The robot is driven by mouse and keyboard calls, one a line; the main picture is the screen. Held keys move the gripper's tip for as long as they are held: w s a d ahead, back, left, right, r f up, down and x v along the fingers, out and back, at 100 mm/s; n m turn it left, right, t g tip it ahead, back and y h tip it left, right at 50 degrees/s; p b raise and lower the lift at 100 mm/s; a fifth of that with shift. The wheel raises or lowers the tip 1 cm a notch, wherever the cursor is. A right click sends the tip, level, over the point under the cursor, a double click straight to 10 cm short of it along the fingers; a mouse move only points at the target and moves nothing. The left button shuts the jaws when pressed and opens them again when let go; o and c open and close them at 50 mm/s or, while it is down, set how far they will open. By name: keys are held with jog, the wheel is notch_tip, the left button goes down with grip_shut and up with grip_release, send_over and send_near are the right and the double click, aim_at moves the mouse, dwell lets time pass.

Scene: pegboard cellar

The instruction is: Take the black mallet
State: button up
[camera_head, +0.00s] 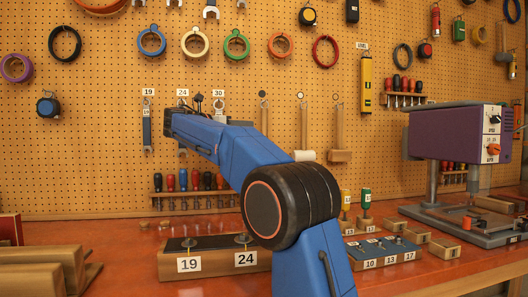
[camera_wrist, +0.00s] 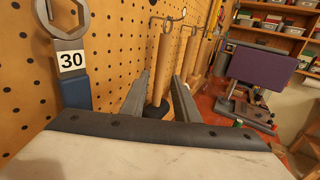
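The black mallet hangs on the pegboard with its wooden handle upright. In the wrist view its handle (camera_wrist: 158,65) rises to a wire hook and its dark head (camera_wrist: 157,111) shows low between the fingers. In the head view only the upper handle (camera_head: 264,118) shows; my arm hides the head. My gripper (camera_wrist: 162,77) is open, one finger to each side of the handle in the wrist view. No contact shows, and I cannot tell whether the handle lies between the tips or just beyond them. In the head view my arm largely hides the gripper.
A white-headed mallet (camera_head: 303,128) and a wooden mallet (camera_head: 338,130) hang to the right. The wrench labelled 30 (camera_wrist: 74,85) hangs close at left in the wrist view. Below stand a wooden block labelled 19 and 24 (camera_head: 215,262) and a purple machine (camera_head: 455,132) at right.

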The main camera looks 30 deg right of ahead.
aim_at(264, 125)
jog(key=shift+f+x, duration=0.2)
jog(key=shift+x, duration=5.4)
jog(key=shift+s, duration=0.25)
grip_shut()
